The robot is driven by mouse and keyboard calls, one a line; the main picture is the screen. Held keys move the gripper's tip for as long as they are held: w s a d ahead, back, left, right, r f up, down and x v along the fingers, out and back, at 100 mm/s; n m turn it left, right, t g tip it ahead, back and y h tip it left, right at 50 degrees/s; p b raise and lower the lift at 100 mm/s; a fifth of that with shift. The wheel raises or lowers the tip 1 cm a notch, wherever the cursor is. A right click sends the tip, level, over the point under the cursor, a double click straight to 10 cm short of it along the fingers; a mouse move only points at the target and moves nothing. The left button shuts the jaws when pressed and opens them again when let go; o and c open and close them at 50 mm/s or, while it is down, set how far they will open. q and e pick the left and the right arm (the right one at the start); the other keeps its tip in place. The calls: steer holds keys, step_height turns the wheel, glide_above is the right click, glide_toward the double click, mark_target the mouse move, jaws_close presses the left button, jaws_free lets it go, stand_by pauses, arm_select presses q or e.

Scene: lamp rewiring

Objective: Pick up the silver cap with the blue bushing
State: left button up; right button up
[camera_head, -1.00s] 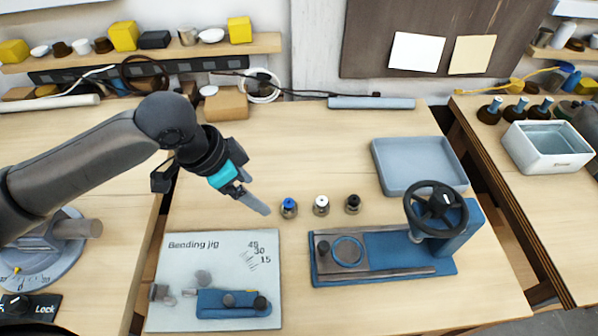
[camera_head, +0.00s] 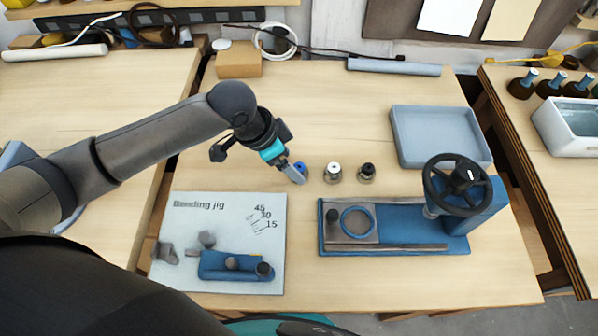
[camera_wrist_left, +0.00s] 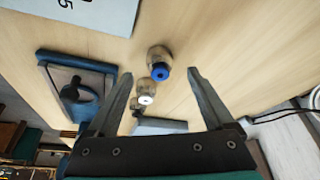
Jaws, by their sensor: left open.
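The silver cap with the blue bushing (camera_head: 301,168) stands on the table at the left end of a row of three caps. In the left wrist view the cap (camera_wrist_left: 158,57) shows ahead of the fingertips, with its blue bushing (camera_wrist_left: 165,74) facing the camera. My left gripper (camera_head: 298,176) is open and empty, its fingers right beside this cap and partly covering it in the head view. In the left wrist view the cap lies between the lines of the two spread fingers (camera_wrist_left: 160,74). I cannot tell whether a finger touches it. My right gripper is not in view.
A cap with a white bushing (camera_head: 333,173) and one with a black bushing (camera_head: 367,172) stand to the right. The bending jig board (camera_head: 225,225) lies in front at left, a blue press with a handwheel (camera_head: 395,238) at right. A grey tray (camera_head: 440,135) is behind.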

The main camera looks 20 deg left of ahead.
arm_select(q)
steer(key=x, duration=0.4)
steer(key=shift+f+b, duration=0.25)
steer(key=shift+b, duration=0.15)
steer(key=shift+c, duration=0.2)
steer(key=shift+r, duration=0.1)
jaws_close()
